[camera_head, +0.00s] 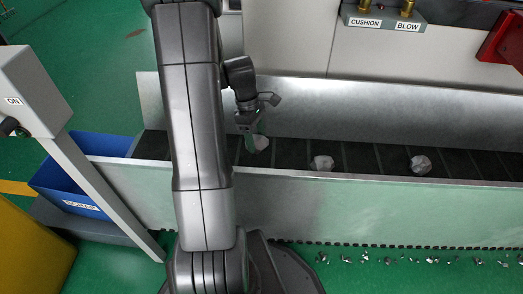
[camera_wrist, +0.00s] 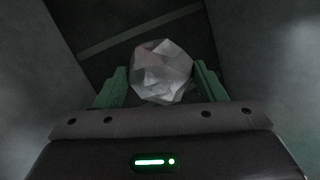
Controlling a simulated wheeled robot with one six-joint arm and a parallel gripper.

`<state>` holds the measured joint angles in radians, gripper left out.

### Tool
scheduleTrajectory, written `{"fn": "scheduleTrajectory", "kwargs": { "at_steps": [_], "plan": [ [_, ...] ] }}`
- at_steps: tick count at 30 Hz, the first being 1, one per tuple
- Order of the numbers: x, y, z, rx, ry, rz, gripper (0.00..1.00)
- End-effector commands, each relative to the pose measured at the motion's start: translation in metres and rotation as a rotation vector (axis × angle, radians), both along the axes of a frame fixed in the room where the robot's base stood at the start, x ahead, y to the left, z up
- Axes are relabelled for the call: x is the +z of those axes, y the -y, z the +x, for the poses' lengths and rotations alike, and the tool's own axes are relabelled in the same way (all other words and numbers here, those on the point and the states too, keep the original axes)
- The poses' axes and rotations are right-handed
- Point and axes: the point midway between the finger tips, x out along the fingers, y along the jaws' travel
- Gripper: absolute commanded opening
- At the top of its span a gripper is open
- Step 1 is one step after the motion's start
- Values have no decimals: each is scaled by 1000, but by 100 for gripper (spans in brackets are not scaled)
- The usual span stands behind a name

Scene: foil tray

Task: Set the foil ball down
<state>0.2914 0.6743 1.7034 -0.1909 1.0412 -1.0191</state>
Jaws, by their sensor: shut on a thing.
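A crumpled silvery foil ball (camera_wrist: 162,70) sits between the two green fingers of my gripper (camera_wrist: 160,84) in the wrist view. My gripper is shut on it. In the head view my gripper (camera_head: 252,140) reaches down inside the metal-sided trough, and the foil ball (camera_head: 261,143) shows partly beside the green fingers. The dark slatted conveyor belt (camera_head: 385,160) lies below; I cannot tell whether the ball touches it. Two more foil balls lie on the belt to the right, one nearer (camera_head: 322,163) and one farther (camera_head: 420,165).
Metal walls (camera_head: 400,215) line the belt front and back. A blue bin (camera_head: 75,175) stands at the belt's left end, behind a slanted grey post with an ON box (camera_head: 30,95). Foil scraps (camera_head: 400,259) litter the green floor in front. A CUSHION/BLOW valve panel (camera_head: 383,22) is at the back.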

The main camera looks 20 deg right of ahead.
Motion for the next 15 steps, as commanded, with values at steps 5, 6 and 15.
{"fn": "scheduleTrajectory", "kwargs": {
  "at_steps": [5,6,15],
  "plan": [
    [-21,0,0,0,-1,0,37],
    [-27,0,0,0,-2,1,37],
    [-59,0,0,-1,1,0,37]
  ]
}}
